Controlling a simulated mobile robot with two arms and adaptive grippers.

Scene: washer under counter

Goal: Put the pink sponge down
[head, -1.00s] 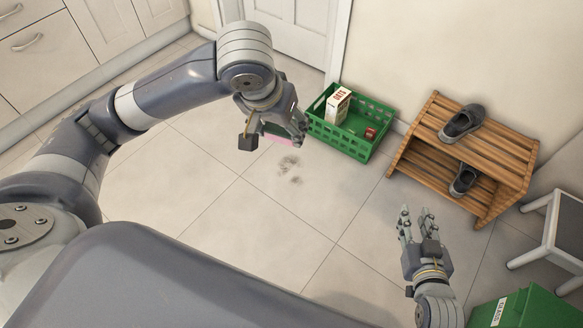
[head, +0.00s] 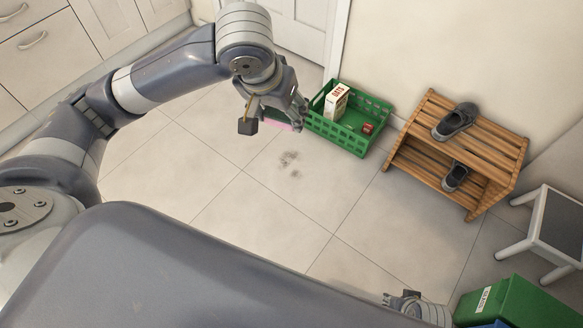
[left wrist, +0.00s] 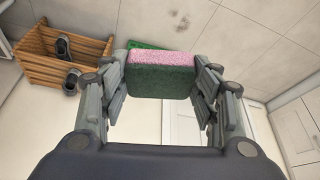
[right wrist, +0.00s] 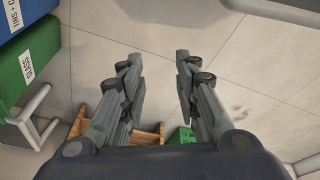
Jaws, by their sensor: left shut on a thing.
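The pink sponge (left wrist: 160,75) has a pink top and a dark green scouring side. My left gripper (head: 290,117) is shut on it, with a finger on each side in the left wrist view. In the head view only a pink strip of the sponge (head: 279,124) shows under the fingers, above the floor beside the green crate. My right gripper (right wrist: 160,75) is open and empty in the right wrist view. In the head view it is low at the bottom edge, near the green bin.
A green crate (head: 343,140) holding a carton and a small red item stands by the wall. A wooden rack (head: 440,185) with grey shoes, a step stool (head: 550,235) and a green bin (head: 515,305) are at right. The tiled floor (head: 240,205) is clear, with a dark smudge (head: 289,163).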

